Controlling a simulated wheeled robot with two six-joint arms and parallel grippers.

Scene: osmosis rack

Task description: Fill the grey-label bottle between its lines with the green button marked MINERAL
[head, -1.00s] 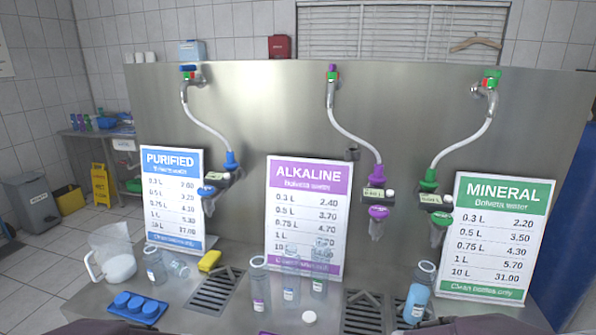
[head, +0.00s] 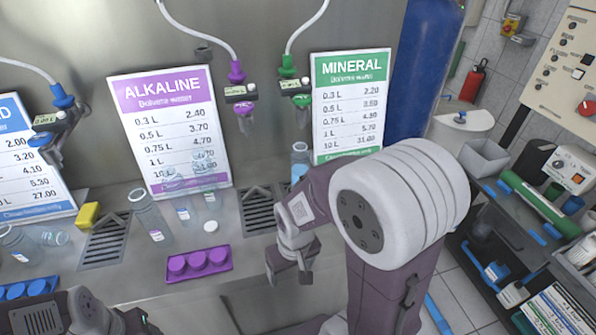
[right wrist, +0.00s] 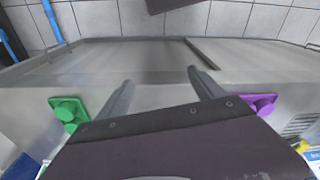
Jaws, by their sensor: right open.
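A bottle with bluish contents (head: 299,160) stands upright under the green mineral nozzle (head: 302,101), partly hidden by my right arm; its label is hidden. The mineral display unit (head: 290,87) hangs above it, and a button's marking is too small to read. A clear bottle (head: 148,212) and smaller ones (head: 183,207) stand at the alkaline sign; I cannot tell which label is grey. My right gripper (head: 290,272) is open and empty at the counter's front edge; its spread fingers show in the right wrist view (right wrist: 157,88). My left arm shows at lower left, its jaws unclear.
A purple tray of caps (head: 198,264) lies left of my right gripper, and a green tray (right wrist: 68,112) shows in the wrist view. The mineral sign (head: 350,105) stands behind my right arm. A white cap (head: 211,226) and yellow sponge (head: 88,215) lie on the counter.

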